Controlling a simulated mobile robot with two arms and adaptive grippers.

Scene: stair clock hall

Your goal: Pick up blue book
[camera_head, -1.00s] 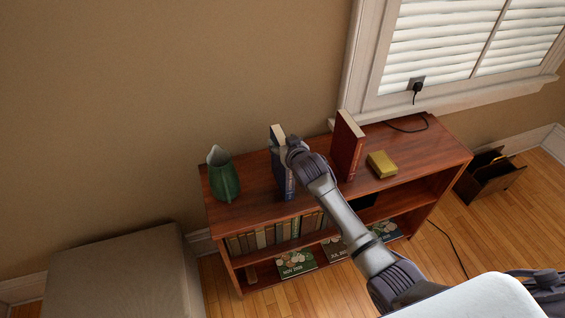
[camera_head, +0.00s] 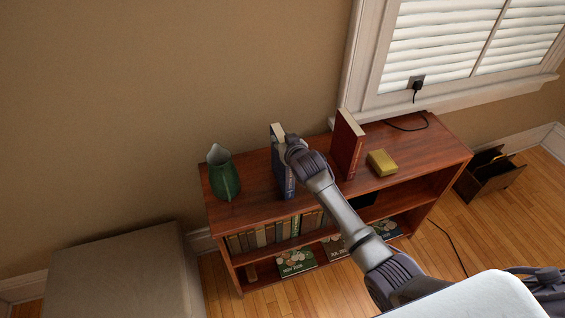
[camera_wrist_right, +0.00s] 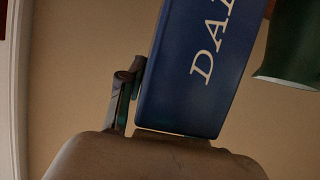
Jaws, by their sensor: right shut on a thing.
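The blue book (camera_head: 281,170) stands upright on the top of the wooden bookcase, between the green pitcher and the red book. My right gripper (camera_head: 292,146) reaches it from the right and is shut on it near its upper part; the arm and wrist hide some of the book. In the right wrist view the blue cover (camera_wrist_right: 195,75) with white letters fills the upper middle, with a dark finger (camera_wrist_right: 121,103) beside its left edge. I cannot tell whether the book is clear of the bookcase top. My left gripper is not in view.
The bookcase (camera_head: 240,208) also carries a green pitcher (camera_head: 222,174) at left, a red book (camera_head: 347,146) and a yellow box (camera_head: 382,163) at right. A grey ottoman (camera_head: 120,270) stands at lower left. A dark wooden rack (camera_head: 490,175) is on the floor at right.

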